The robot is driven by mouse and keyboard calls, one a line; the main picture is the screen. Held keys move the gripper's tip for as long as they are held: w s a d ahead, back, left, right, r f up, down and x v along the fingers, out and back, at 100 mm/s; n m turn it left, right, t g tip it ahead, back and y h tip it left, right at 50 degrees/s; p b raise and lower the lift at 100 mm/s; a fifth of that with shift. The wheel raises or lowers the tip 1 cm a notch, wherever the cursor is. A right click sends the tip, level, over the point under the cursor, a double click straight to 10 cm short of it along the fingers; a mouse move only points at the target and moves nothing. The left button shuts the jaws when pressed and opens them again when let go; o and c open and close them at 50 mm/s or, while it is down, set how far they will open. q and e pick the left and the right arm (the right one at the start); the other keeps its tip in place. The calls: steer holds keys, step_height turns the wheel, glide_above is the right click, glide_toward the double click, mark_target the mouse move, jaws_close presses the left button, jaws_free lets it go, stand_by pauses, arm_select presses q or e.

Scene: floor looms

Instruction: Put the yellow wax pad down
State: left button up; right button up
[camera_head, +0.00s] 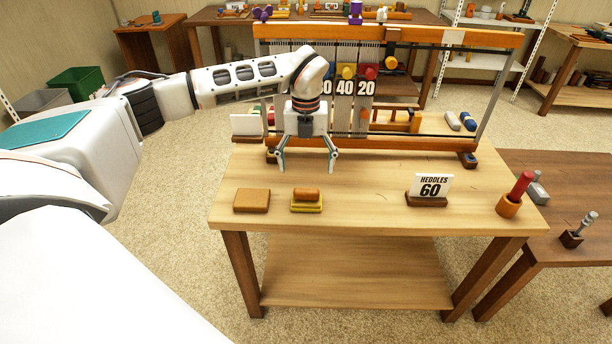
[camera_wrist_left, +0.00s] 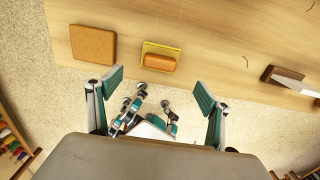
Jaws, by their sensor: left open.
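The yellow wax pad (camera_head: 306,208) lies on the light wooden table, with a rounded orange-brown block (camera_head: 306,194) on top of it. It also shows in the left wrist view (camera_wrist_left: 149,47), with the block (camera_wrist_left: 161,63) over part of it. My left gripper (camera_head: 306,166) points down above the table, behind the pad in the head view. Its two fingers are spread wide and nothing is between them. The left wrist view shows the same open fingers (camera_wrist_left: 158,90), apart from the pad.
A flat brown square pad (camera_head: 252,200) lies left of the yellow pad. A "HEDDLES 60" sign (camera_head: 430,187) and an orange cup (camera_head: 509,205) with a red-handled tool stand to the right. A wooden loom frame (camera_head: 410,150) stands behind my gripper. The table's middle is clear.

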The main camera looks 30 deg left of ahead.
arm_select(q)
steer(key=s+d+f+m+g+h, duration=0.15)
steer(key=s+d+f+h, duration=0.25)
steer(key=d, duration=0.7)
steer(key=s+d+f+m+h, duration=0.3)
steer(key=s+d+f, duration=0.1)
steer(key=d, duration=0.8)
steer(key=s+d+r+n+t+h, duration=0.2)
steer(key=s+d+r+h, duration=0.15)
steer(key=d+h, duration=0.35)
steer(key=s+d+r+n+t+h, duration=0.2)
steer(key=d+r+n+h, duration=0.15)
steer(key=d, duration=0.65)
steer(key=w+a+f+n+t+y, duration=0.3)
steer(key=a+f+n+t+y, duration=0.55)
steer(key=a+n+t, duration=0.7)
steer(key=s+a+f+n+g+y, duration=0.3)
steer(key=s+a+f+n, duration=0.1)
steer(key=s+f, duration=0.3)
steer(key=s+a+f+n+g+y, duration=0.3)
steer(key=s+f, duration=0.4)
steer(key=f, duration=0.3)
steer(key=shift+s+a+f+n+g, duration=0.25)
steer(key=shift+s+a+n+g, duration=0.1)
steer(key=shift+n+g, duration=0.5)
steer(key=shift+a, duration=0.1)
